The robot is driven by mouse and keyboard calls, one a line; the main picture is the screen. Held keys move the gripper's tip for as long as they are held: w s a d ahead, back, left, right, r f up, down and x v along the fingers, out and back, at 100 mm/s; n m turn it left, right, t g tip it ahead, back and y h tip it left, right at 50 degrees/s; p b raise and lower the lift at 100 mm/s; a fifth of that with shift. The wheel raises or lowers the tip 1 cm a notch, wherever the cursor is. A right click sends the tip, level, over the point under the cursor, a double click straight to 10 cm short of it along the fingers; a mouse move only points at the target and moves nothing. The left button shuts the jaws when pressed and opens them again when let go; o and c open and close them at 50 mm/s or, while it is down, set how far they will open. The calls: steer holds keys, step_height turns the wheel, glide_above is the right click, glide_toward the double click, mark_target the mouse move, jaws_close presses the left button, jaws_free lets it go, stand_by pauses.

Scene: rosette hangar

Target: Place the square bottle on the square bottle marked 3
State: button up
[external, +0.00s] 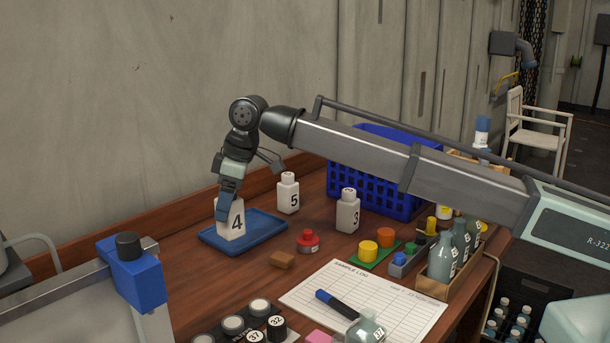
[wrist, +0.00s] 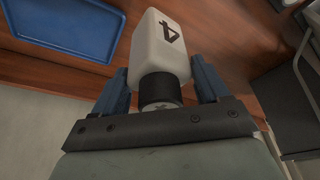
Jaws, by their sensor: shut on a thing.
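My gripper (external: 227,196) is shut on a white square bottle marked 4 (external: 236,224), gripping it at its black-capped neck end. In the wrist view the bottle (wrist: 160,47) sits between the two blue fingers of my gripper (wrist: 159,82). In the external view it overlaps the blue tray (external: 265,233); the tray lies off to the upper left in the wrist view (wrist: 65,22). I cannot tell its exact height. The white square bottle marked 3 (external: 347,214) stands upright on the table, right of my gripper.
A square bottle marked 5 (external: 288,195) stands behind the tray. A blue crate (external: 372,178) is behind bottle 3. A sample log sheet (external: 400,309) covers the table front.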

steer(key=w+d+r+m, duration=0.1)
steer(key=w+d+r, duration=0.3)
steer(key=w+d, duration=0.35)
steer(key=w+d+r+m+t, duration=0.1)
steer(key=w+d+r+m, duration=0.1)
steer(key=w+d+r, duration=0.4)
steer(key=w+d+r+m, duration=0.1)
steer(key=w+d+r, duration=0.1)
steer(key=w+d, duration=0.7)
steer(key=s+d, duration=0.4)
steer(key=d, duration=0.3)
steer(key=shift+n, duration=0.3)
step_height(320, 180, down, 10)
steer(key=shift+s, duration=0.15)
steer(key=shift+d+f, duration=0.1)
steer(key=o, duration=1.2)
